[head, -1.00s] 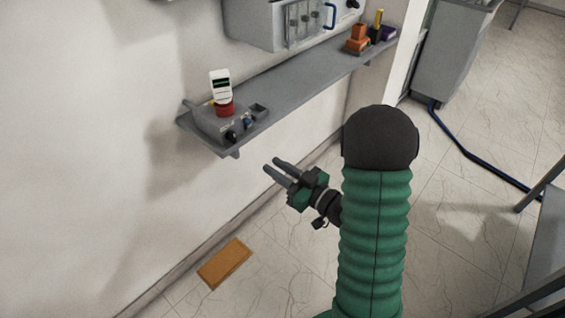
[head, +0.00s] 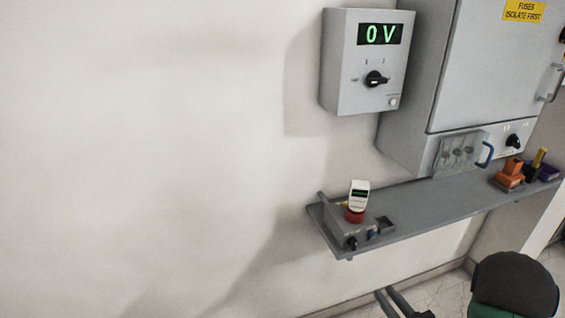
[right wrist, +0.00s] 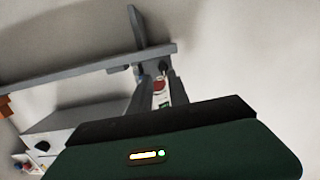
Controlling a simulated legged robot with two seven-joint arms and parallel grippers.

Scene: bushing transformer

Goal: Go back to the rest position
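My right gripper (head: 396,304) shows at the bottom edge of the head view, below the shelf and clear of it. Its two dark fingers are apart with nothing between them; the rest of the hand is cut off by the frame. In the right wrist view the fingers (right wrist: 160,92) are also apart, with a white device on a red base seen beyond the gap. My left gripper is not in view.
A grey wall shelf (head: 430,203) holds the white device (head: 359,193) on a grey block and orange, yellow and purple items (head: 510,174) at right. A box reading 0 V (head: 366,62) and a large cabinet (head: 490,70) hang above. The left wall is bare.

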